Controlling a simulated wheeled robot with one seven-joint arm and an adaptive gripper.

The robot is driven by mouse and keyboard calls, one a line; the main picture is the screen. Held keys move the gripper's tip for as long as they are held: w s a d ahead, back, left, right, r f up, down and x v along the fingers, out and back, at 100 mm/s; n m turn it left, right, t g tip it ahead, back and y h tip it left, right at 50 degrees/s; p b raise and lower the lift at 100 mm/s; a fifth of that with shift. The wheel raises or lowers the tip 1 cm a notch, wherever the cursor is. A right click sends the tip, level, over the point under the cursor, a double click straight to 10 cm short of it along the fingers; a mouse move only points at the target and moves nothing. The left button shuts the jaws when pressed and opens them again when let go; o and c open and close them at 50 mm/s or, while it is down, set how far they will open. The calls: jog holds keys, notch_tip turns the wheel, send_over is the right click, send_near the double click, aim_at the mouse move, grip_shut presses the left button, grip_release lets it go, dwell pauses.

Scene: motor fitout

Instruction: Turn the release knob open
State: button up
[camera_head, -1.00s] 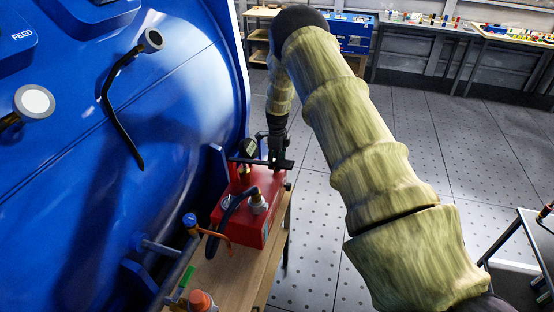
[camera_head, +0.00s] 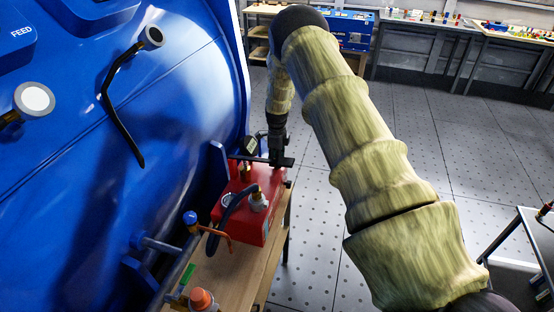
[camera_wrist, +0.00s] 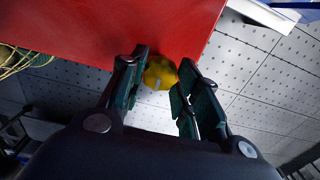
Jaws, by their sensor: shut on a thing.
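A red box-shaped unit (camera_head: 250,237) with fittings and a dark hose on top stands on a wooden bench beside the large blue machine. In the wrist view the red surface (camera_wrist: 120,28) fills the top, and a yellow knob (camera_wrist: 159,72) projects at its edge. I take this to be the release knob. My gripper (camera_wrist: 160,88) has one finger on each side of the knob and is shut on it. In the head view my gripper (camera_head: 278,160) is at the far end of the red unit; the knob is not clearly visible there.
The blue machine (camera_head: 160,100) fills the left, with a black lever (camera_head: 120,110) standing out from it. The wooden bench (camera_head: 235,280) is narrow. Perforated floor (camera_head: 440,150) lies open to the right.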

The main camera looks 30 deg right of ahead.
jog(key=shift+f, duration=0.15)
jog(key=n+b, duration=0.2)
jog(key=n, duration=0.1)
jog(key=shift+f, duration=0.1)
jog(key=n+b, duration=0.2)
jog(key=n, duration=0.1)
jog(key=shift+n+b, duration=0.3)
jog(key=shift+b, duration=0.05)
jog(key=n+b, duration=0.1)
jog(key=n, duration=0.2)
jog(key=shift+n+b, duration=0.3)
jog(key=n+b, duration=0.1)
jog(key=n, duration=0.2)
jog(key=shift+n, duration=0.3)
jog(key=n+b, duration=0.1)
jog(key=n, duration=0.4)
jog(key=shift+b, duration=0.3)
jog(key=n, duration=0.4)
jog(key=shift+n+b, duration=0.3)
jog(key=shift+b, duration=0.05)
jog(key=shift+r, duration=0.2)
